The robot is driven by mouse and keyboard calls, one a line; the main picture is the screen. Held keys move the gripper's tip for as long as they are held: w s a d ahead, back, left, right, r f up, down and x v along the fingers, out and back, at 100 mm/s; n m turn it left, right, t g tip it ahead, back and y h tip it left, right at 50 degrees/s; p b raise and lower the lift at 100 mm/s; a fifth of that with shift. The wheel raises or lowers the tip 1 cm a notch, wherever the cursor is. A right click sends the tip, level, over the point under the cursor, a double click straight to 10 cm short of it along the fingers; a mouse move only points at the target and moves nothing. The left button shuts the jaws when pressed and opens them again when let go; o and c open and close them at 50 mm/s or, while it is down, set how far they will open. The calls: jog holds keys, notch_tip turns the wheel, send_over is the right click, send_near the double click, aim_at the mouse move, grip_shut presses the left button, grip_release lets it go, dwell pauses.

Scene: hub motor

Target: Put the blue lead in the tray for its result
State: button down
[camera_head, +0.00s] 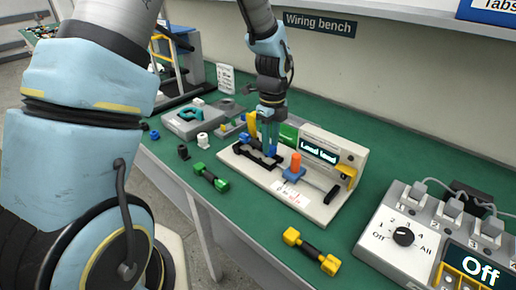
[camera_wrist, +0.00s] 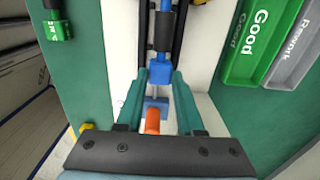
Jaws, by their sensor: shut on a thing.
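My gripper (camera_head: 270,148) is over the left part of the tester (camera_head: 318,200), fingers pointing down. In the wrist view its two teal fingers (camera_wrist: 160,82) are closed on a blue piece of the blue lead (camera_wrist: 157,73). Fingers and fixture hide much of the lead in the head view. The tester's screen (camera_head: 319,152) reads "Load lead". An orange knob (camera_head: 296,161) stands on a blue block beside the fingers. A green tray marked Good (camera_wrist: 253,35) and a grey tray marked Rework (camera_wrist: 292,55) show in the wrist view.
A green lead (camera_head: 211,178) and a yellow lead (camera_head: 311,251) lie in front of the tester. A switch box (camera_head: 410,235) reading "Off" stands at right, with cables. A grey fixture (camera_head: 190,118) stands at left. Bare green bench lies between the two leads.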

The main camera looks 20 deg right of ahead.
jog(key=shift+r+p, duration=1.15)
jog(key=shift+r, duration=0.3)
dwell(0.6)
